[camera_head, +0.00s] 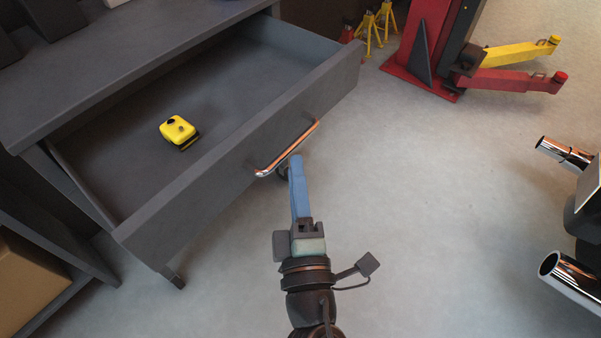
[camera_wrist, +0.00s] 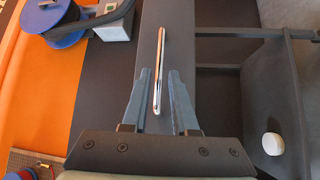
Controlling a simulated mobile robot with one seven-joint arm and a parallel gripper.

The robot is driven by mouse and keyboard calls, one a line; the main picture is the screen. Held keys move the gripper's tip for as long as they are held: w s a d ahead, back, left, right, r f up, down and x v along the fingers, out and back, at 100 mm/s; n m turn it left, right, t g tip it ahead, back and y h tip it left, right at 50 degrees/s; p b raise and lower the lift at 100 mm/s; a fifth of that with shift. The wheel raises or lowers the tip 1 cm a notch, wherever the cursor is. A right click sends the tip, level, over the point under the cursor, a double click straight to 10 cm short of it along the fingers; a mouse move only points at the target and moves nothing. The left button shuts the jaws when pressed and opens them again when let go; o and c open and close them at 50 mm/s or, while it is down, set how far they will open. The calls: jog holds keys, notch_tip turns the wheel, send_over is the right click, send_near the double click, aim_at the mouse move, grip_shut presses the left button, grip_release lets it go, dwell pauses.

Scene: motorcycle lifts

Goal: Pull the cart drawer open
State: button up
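The cart drawer (camera_head: 235,145) stands pulled well out of the dark grey cart (camera_head: 130,48), its inside open to view. Its front carries a shiny bar handle (camera_head: 287,149). My gripper (camera_head: 296,160) is at the handle, coming from the front side of the drawer. In the wrist view my gripper (camera_wrist: 159,72) is open, with one finger on each side of the handle (camera_wrist: 158,80). A gap shows between the handle and each finger. The drawer front (camera_wrist: 195,30) lies behind the handle.
A yellow and black tool (camera_head: 178,131) lies in the drawer. A red lift post with yellow and red arms (camera_head: 510,80) and yellow stands (camera_head: 376,28) are at the back. Chrome pipes (camera_head: 572,280) stick in at right. Pale floor (camera_head: 430,200) between is clear.

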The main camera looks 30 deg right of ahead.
jog(key=b+v, duration=0.3)
jog(key=v, duration=0.3)
jog(key=shift+s+a, duration=0.25)
jog(key=shift+s, duration=0.15)
